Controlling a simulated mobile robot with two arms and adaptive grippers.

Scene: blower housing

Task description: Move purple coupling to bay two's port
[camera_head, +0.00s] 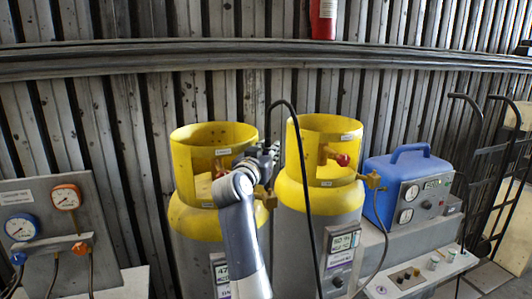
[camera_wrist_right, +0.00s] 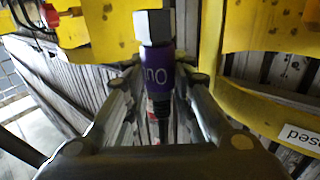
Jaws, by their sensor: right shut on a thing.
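My right gripper (camera_head: 262,158) is at the right edge of the left cylinder's yellow collar. In the right wrist view it (camera_wrist_right: 155,110) is shut on the purple coupling (camera_wrist_right: 157,75), which has a silver hex end and a dark lower end. In the head view I cannot make the coupling out. Brass port fittings show on the left cylinder (camera_head: 266,197), just below the gripper, and on the right cylinder (camera_head: 373,180). I cannot read which bay is two. Whether the coupling touches a fitting cannot be told. My left gripper is not in view.
A black hose (camera_head: 300,140) arcs from near the gripper over the right cylinder's (camera_head: 318,215) front. A blue machine (camera_head: 408,175) stands at right, a gauge panel (camera_head: 45,215) at left. A corrugated wall (camera_head: 90,125) stands close behind the cylinders.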

